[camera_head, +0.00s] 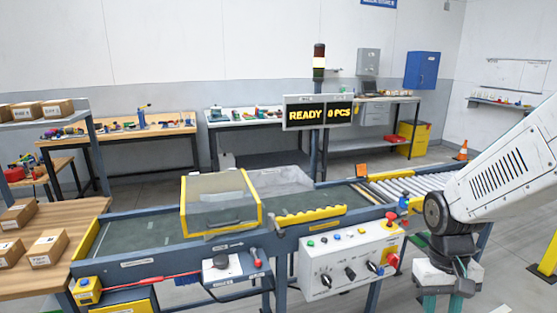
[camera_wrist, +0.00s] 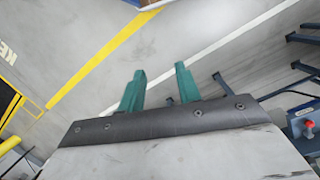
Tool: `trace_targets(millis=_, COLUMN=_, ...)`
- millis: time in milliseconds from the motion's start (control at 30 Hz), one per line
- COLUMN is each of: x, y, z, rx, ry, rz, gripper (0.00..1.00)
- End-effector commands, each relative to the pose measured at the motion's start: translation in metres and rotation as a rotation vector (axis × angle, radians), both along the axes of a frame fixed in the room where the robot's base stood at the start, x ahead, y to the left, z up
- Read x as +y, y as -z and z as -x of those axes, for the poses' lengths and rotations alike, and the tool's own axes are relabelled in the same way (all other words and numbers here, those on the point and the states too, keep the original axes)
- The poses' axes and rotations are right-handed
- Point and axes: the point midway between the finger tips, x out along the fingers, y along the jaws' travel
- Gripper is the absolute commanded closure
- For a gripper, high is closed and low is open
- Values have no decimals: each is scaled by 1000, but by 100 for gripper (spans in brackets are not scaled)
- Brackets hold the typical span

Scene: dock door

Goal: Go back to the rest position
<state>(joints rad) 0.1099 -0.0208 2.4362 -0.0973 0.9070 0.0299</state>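My gripper (camera_head: 443,302) hangs at the lower right in the head view, pointing down, to the right of the white control box (camera_head: 348,262). In the wrist view, the two teal fingers of my gripper (camera_wrist: 160,70) stand apart with only grey floor between them. It is open and empty. My arm comes in from the right edge of the head view and bends down at the wrist. The fingertips are cut off or close to the bottom edge there.
A conveyor (camera_head: 140,243) with a yellow-framed clear guard (camera_head: 221,203) runs across the front. A sign (camera_head: 318,112) reads READY 0 PCS. Cartons (camera_head: 48,247) lie on a wooden table at left. A yellow post (camera_head: 549,255) stands at far right. Floor below my gripper is clear.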

Motion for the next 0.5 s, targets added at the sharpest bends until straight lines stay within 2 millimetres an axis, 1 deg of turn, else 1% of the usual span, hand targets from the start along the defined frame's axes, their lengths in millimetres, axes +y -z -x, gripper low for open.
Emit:
trace_targets(millis=33, x=6, y=-19, z=15, rx=-1, ry=-3, rz=-7, gripper=66)
trace_targets(millis=100, x=13, y=-40, z=35, rx=7, ry=-5, rz=-18, gripper=66)
trace_targets(millis=200, x=24, y=-67, z=63, rx=3, ry=-12, rz=-34, gripper=66)
trace_targets(millis=300, x=32, y=-89, z=87, rx=-27, ry=-20, rz=-47, gripper=66)
trace_targets(millis=400, x=40, y=-107, z=106, rx=-86, ry=-31, rz=-58, gripper=66)
trace_targets(millis=500, x=44, y=-121, z=115, rx=-172, ry=-45, rz=-60, gripper=66)
